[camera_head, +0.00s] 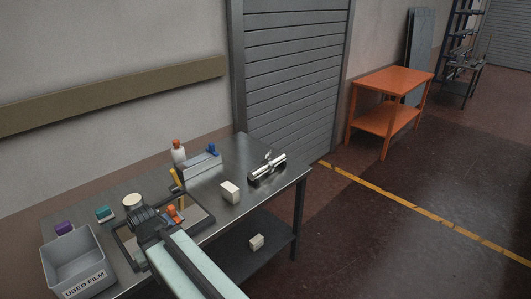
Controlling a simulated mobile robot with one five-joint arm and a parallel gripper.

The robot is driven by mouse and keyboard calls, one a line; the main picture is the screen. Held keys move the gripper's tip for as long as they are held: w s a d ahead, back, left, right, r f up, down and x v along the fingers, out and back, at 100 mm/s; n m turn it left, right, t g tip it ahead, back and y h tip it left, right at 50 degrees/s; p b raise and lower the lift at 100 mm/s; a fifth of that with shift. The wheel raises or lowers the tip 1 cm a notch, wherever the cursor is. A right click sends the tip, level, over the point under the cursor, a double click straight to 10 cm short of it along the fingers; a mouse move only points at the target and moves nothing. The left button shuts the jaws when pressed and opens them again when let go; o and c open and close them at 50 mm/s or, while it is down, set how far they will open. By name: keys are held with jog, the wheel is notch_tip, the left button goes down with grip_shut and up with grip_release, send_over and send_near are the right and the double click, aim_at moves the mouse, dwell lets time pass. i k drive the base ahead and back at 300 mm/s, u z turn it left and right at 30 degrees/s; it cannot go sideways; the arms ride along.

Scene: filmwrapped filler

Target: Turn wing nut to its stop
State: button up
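My arm reaches up from the bottom edge over the steel workbench (225,208). Its dark end with my gripper (147,217) is above a black-framed panel (204,221) on the bench's left half. The fingers cannot be made out, so I cannot tell whether they are open or shut. A small orange piece (173,211) shows just right of my gripper; I cannot tell whether it is the wing nut or whether the gripper touches it. A silver cylindrical fitting (267,170) with a small raised part on top lies at the bench's right; no wing nut is clearly readable there.
A grey bin marked USED FILM (84,282) stands at left. Purple (64,228) and teal (104,213) items, an orange-capped bottle (178,155), a grey block with a blue knob (200,164) and a white box (230,191) are on the bench. Another box (256,241) is on the shelf below.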

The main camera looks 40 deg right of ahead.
aim_at(268, 166)
jog(key=u, duration=0.1)
jog(key=i, duration=0.95)
jog(key=z, duration=0.05)
